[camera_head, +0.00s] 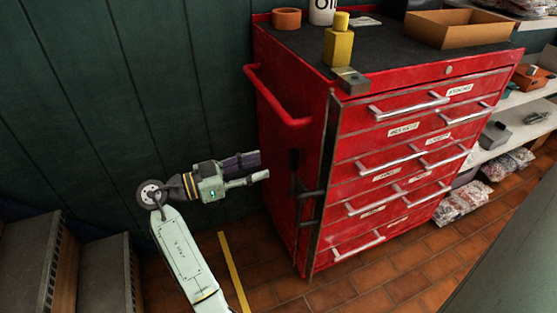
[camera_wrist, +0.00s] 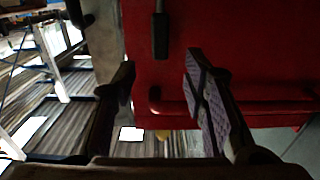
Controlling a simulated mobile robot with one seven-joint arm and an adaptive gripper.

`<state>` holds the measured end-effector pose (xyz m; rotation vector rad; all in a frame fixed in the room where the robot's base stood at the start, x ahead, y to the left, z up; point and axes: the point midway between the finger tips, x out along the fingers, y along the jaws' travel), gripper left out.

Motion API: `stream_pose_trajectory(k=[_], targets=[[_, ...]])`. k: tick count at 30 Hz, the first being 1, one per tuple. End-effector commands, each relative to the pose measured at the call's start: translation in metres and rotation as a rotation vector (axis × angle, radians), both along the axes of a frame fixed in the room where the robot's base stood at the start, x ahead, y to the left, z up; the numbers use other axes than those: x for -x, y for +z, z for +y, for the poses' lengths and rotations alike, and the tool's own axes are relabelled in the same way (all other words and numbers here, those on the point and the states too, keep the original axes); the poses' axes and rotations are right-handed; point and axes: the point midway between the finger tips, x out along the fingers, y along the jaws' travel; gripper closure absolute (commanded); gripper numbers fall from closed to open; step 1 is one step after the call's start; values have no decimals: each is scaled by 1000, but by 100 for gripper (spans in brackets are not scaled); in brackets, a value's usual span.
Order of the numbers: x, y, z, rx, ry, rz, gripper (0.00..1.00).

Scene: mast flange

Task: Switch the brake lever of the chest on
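The red tool chest (camera_head: 305,170) stands against the dark green wall. A small black lever (camera_head: 293,160), which looks like the brake lever, is on its left side panel. It also shows in the wrist view (camera_wrist: 160,36) against the red panel, beyond the fingers and between their lines. My gripper (camera_head: 263,167) is to the left of that panel, pointing at it, close to the lever's height. In the wrist view its two fingers (camera_wrist: 160,72) are apart with nothing between them. I see no contact with the lever. The lever's mount is too small to make out.
A red push handle (camera_head: 275,97) sticks out from the chest's side above my gripper. A dark bent bar (camera_head: 310,194) is at the front corner. A yellow bottle (camera_head: 338,45) and a cardboard box (camera_head: 455,28) stand on top. Grey steps (camera_head: 100,275) are at lower left.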

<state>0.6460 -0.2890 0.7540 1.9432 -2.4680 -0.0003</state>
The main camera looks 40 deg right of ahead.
Motion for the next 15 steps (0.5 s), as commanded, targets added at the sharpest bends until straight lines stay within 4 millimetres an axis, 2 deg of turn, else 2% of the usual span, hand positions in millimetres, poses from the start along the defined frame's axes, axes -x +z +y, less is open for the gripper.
stream_pose_trajectory(k=[5,15], targets=[[4,0,-14,1,-2,1,60],[19,1,-75,0,-3,2,60]])
